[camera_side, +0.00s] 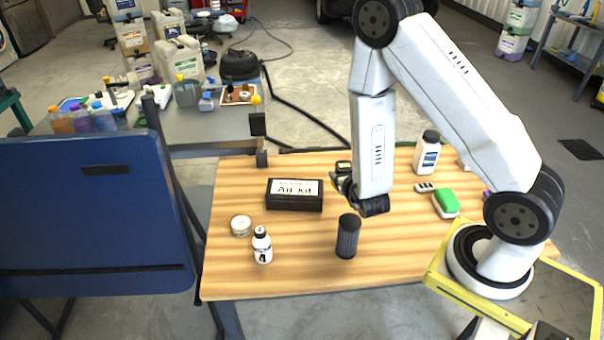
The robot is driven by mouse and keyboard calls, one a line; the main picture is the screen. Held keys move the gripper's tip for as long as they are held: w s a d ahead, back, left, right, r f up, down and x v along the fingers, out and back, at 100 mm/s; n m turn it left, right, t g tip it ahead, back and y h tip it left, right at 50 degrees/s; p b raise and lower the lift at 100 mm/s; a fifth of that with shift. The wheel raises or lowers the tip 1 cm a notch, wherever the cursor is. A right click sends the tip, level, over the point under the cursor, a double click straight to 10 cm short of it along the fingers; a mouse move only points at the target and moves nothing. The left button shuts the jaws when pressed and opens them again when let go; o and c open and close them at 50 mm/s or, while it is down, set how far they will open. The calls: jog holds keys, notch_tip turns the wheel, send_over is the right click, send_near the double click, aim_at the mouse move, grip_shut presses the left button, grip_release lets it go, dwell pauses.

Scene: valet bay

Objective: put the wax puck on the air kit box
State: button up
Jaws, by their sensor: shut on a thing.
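The air kit box (294,204) is a black case with a white label reading "Air kit" on its lid, lying on the wooden table. My gripper (341,178) is just right of the box, low over the table, and points to the left and back. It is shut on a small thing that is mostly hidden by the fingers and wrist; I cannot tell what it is. A low, round white tin (241,226) stands at the left, in front of the box. It looks like a wax puck, but I cannot read its label. The box's lid is bare.
A small white bottle with a black cap (262,246) and a dark ribbed cylinder (347,238) stand in front. A white bottle (427,152), a green-topped block (446,203) and a small grey piece (425,187) are at the right. A blue panel (90,212) borders the table's left side.

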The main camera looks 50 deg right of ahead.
jog(key=shift+y, duration=0.3)
jog(key=shift+a+r, duration=0.45)
jog(key=shift+a, duration=0.3)
jog(key=shift+a+r, duration=0.5)
jog(key=shift+a, duration=0.25)
jog(key=shift+a+r, duration=0.45)
jog(key=shift+a, duration=0.3)
jog(key=shift+w, duration=0.1)
send_over(296, 195)
jog(key=s, duration=0.1)
notch_tip(296, 195, down, 8)
jog(key=shift+s+a+f, duration=0.1)
jog(key=shift+s+f, duration=0.05)
jog(key=shift+f, duration=0.05)
jog(key=shift+w+f, duration=0.45)
jog(key=shift+f, duration=0.05)
jog(key=shift+w+f, duration=0.25)
jog(key=shift+f, duration=1.6)
